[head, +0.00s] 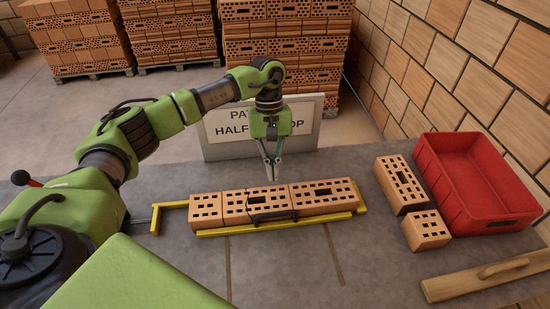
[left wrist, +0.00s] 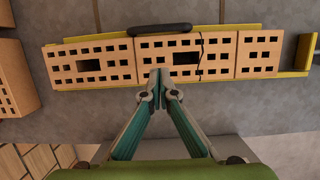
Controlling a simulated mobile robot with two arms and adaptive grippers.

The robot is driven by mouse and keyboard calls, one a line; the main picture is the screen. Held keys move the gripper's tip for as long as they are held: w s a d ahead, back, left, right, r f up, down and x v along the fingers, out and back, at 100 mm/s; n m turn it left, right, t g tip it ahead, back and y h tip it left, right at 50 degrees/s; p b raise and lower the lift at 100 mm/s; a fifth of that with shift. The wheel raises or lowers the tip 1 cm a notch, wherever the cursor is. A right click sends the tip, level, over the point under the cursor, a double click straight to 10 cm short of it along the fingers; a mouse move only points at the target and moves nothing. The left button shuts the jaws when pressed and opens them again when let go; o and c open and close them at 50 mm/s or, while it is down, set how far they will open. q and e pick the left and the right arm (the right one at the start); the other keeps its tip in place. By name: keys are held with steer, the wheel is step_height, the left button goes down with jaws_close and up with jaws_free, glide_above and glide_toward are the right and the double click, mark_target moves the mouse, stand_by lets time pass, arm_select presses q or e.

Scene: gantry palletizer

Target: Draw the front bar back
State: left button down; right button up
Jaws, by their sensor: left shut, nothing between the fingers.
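The yellow front bar (head: 325,219) lies along the near side of a row of perforated bricks (head: 320,197), very close to it. It carries a black handle (head: 275,215); bar (left wrist: 105,40) and handle (left wrist: 160,29) also show in the left wrist view, beyond the bricks. A dark jagged crack runs down one brick (left wrist: 215,55). My left gripper (head: 272,178) points down with its fingers together and empty, over the far side of the row. Its tips (left wrist: 160,72) show in front of the bricks in the left wrist view, apart from the handle. My right gripper is not in view.
A yellow end stop (head: 157,218) stands left of the row. At right are two loose bricks (head: 400,186), (head: 426,231), a red crate (head: 483,215) and a wooden float (head: 475,283). A sign (head: 225,130) stands behind. The table in front of the bar is clear.

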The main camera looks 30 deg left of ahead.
mark_target(277, 209)
arm_select(q)
steer(key=p+x, duration=0.1)
steer(key=x, duration=0.4)
steer(key=shift+d+f+p, duration=0.15)
steer(key=shift+f+p, duration=0.05)
steer(key=shift+p, duration=0.15)
steer(key=s+d+p, duration=0.1)
steer(key=s, duration=0.1)
steer(key=shift+s+d+f+p, duration=0.2)
steer(key=shift+s+d+p, duration=0.1)
steer(key=shift+d+p, duration=0.1)
steer(key=shift+s+d, duration=0.15)
steer(key=shift+s, duration=0.05)
steer(key=shift+f, duration=0.2)
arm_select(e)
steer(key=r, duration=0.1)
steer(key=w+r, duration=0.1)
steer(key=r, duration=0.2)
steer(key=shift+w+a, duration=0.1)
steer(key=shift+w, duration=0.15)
